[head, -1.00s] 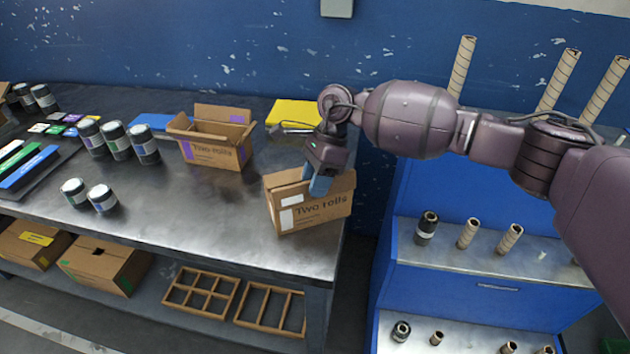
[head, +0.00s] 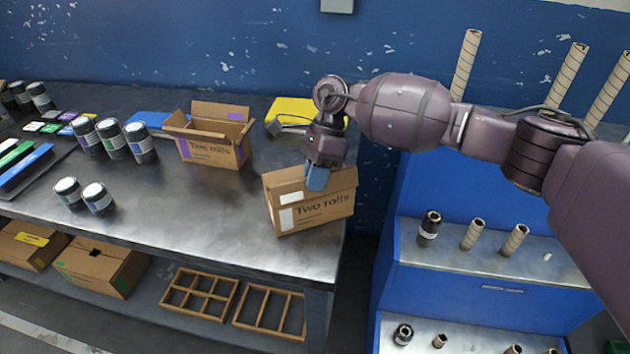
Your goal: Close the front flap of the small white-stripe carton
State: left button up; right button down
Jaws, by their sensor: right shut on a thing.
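The small white-stripe carton (head: 300,216), brown with "Two rolls" print and white patches on its front, stands near the right end of the bench. My right gripper (head: 317,180) comes down over it from above. Its blue fingertips are at the top front edge of the carton, shut on it. The gripper covers part of the top, so I cannot tell exactly how the front flap lies. My left gripper is not in view.
A purple-striped carton (head: 212,152) with raised flaps stands open further left on the bench (head: 190,225). Yellow sheets (head: 288,110) lie behind the gripper. Several dark jars stand at the left. A blue rack (head: 480,257) with cardboard tubes is at the right.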

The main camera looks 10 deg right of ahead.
jog(key=shift+w+a+f+g+b, duration=0.1)
jog(key=shift+w+f+g+b, duration=0.15)
jog(key=shift+f+g+b, duration=0.35)
jog(key=g+b, duration=0.1)
jog(key=w+g+b, duration=0.1)
jog(key=shift+a+m+g+h+b, duration=0.1)
jog(key=shift+m+g+h+b, duration=0.2)
jog(key=shift+m+h+b, duration=0.1)
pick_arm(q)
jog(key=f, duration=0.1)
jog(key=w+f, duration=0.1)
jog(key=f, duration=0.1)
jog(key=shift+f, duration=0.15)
pick_arm(e)
jog(key=shift+r, duration=0.2)
jog(key=c, duration=1.2)
grip_release()
jog(key=shift+s, duration=0.1)
jog(key=shift+o, duration=0.2)
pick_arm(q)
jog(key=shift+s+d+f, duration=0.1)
pick_arm(e)
jog(key=shift+r, duration=0.1)
